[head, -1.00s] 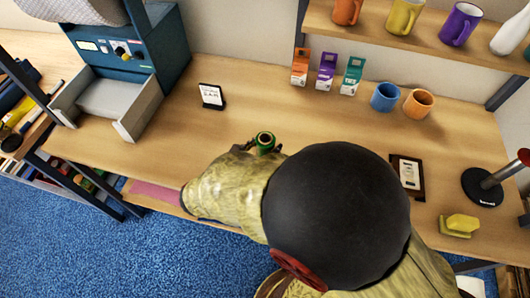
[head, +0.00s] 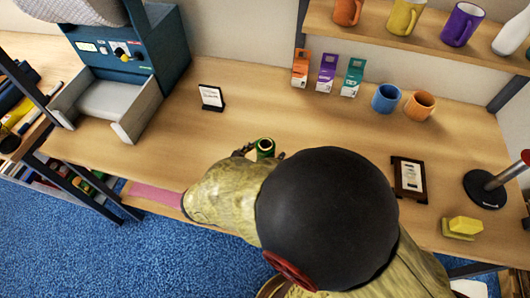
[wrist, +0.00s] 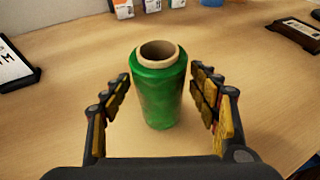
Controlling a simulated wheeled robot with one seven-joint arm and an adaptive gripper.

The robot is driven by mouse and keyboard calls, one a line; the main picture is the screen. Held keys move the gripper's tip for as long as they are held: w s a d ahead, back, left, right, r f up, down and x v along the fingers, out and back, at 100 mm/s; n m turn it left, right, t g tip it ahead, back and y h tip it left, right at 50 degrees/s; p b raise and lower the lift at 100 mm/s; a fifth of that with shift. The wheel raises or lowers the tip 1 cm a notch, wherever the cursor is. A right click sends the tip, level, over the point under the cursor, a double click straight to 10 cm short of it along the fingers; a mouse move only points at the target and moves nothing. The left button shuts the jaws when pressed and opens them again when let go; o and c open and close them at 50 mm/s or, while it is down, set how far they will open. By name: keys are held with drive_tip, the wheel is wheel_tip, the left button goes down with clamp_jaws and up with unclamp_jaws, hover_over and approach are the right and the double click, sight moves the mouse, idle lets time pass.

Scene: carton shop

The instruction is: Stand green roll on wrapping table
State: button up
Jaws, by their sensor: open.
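The green roll (wrist: 158,90) stands upright on the wooden wrapping table (head: 220,130), its hollow core facing up. In the wrist view it is between the two fingers of my gripper (wrist: 160,105), with a visible gap on each side. My gripper is open around the roll and does not appear to touch it. In the head view the green roll (head: 265,146) shows just beyond my arm, which hides the fingers in part.
A small framed sign (head: 211,98) stands left of the roll. Several small cartons (head: 326,75), a blue mug (head: 385,98) and an orange mug (head: 419,105) are at the back. A dark plaque (head: 409,178) lies to the right. The table around the roll is clear.

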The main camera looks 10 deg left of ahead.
drive_tip(key=shift+s+r, duration=0.1)
drive_tip(key=shift+r, duration=0.15)
drive_tip(key=p+v, duration=0.4)
drive_tip(key=v, duration=0.7)
drive_tip(key=shift+s+a, duration=0.25)
drive_tip(key=shift+s, duration=0.1)
drive_tip(key=w+d+r+m+g, duration=0.1)
drive_tip(key=d+r+m+g, duration=0.25)
drive_tip(key=d+m, duration=0.5)
drive_tip(key=w+d+r+m+g, duration=0.1)
drive_tip(key=d+r+m+g, duration=0.3)
drive_tip(key=d, duration=0.8)
drive_tip(key=s+d+r+m+y, duration=0.3)
drive_tip(key=d+r+m, duration=0.1)
drive_tip(key=m, duration=0.5)
drive_tip(key=s+d+r+m+t+y, duration=0.1)
drive_tip(key=s+d+r+m+y, duration=0.2)
drive_tip(key=d+r+m, duration=0.2)
drive_tip(key=d+m, duration=0.2)
drive_tip(key=m, duration=0.2)
drive_tip(key=shift+s+d, duration=0.25)
